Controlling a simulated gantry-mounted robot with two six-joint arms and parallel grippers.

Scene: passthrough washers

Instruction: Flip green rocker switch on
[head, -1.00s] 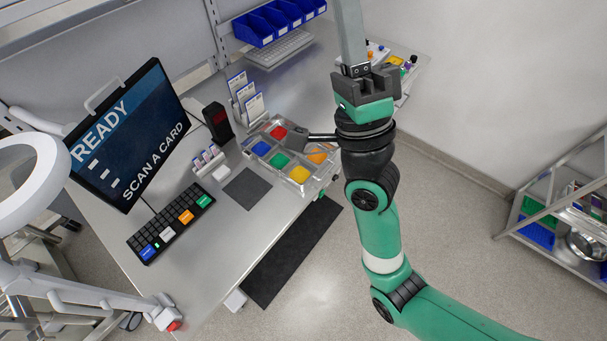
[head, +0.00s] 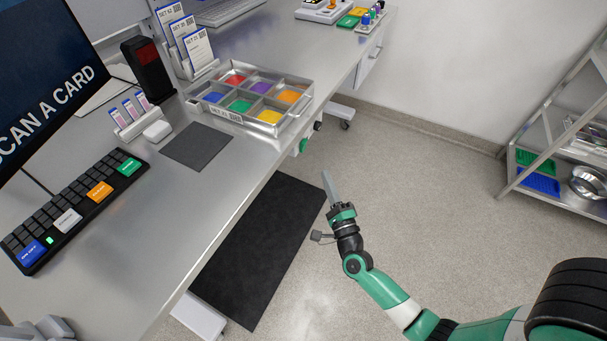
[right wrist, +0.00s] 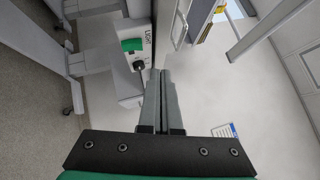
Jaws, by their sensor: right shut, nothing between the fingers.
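The green rocker switch (head: 303,146) is on the front side of the workbench, below the tray, and shows small in the head view. In the right wrist view the green rocker (right wrist: 131,45) sits on a light panel with a label that seems to read LIGHT, beside a black knob (right wrist: 138,65). Which way the rocker is tipped I cannot tell. My right gripper (head: 325,173) is in front of the bench edge, just right of and below the switch, apart from it. Its fingers (right wrist: 160,73) are shut and empty.
The workbench (head: 190,215) holds a tray of coloured compartments (head: 205,107), a keyboard (head: 75,210) and a screen (head: 45,85). A black floor mat (head: 262,245) lies below. A shelf cart (head: 515,178) stands at right. The floor between is clear.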

